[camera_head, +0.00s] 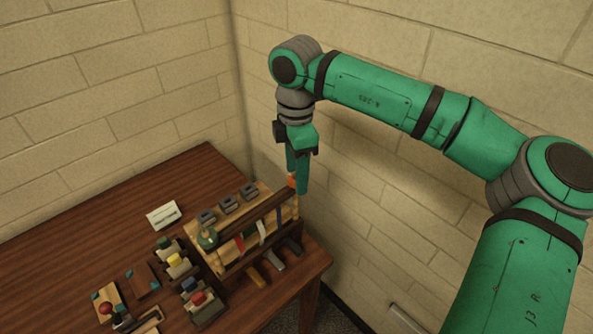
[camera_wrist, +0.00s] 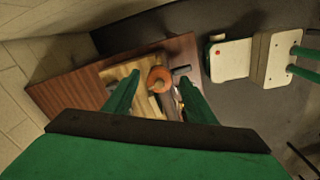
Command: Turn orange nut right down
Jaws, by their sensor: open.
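The orange nut (camera_wrist: 160,79) shows in the wrist view as a ring with a hole, at the end of the wooden rack, between my two fingers. In the head view only a small orange patch of it (camera_head: 292,181) shows beside my gripper's fingers. My gripper (camera_wrist: 152,92) is open, with one finger on each side of the nut. In the head view my gripper (camera_head: 300,188) points down at the rack's far right end. I cannot tell whether the fingers touch the nut. The thread under the nut is mostly hidden.
The wooden rack (camera_head: 277,203) stands at the table's right edge with grey blocks and hanging strips. A white card (camera_head: 163,215), coloured blocks (camera_head: 175,261) and small trays (camera_head: 142,280) lie left of it. Brick walls stand close behind. The table's (camera_head: 95,215) back left is clear.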

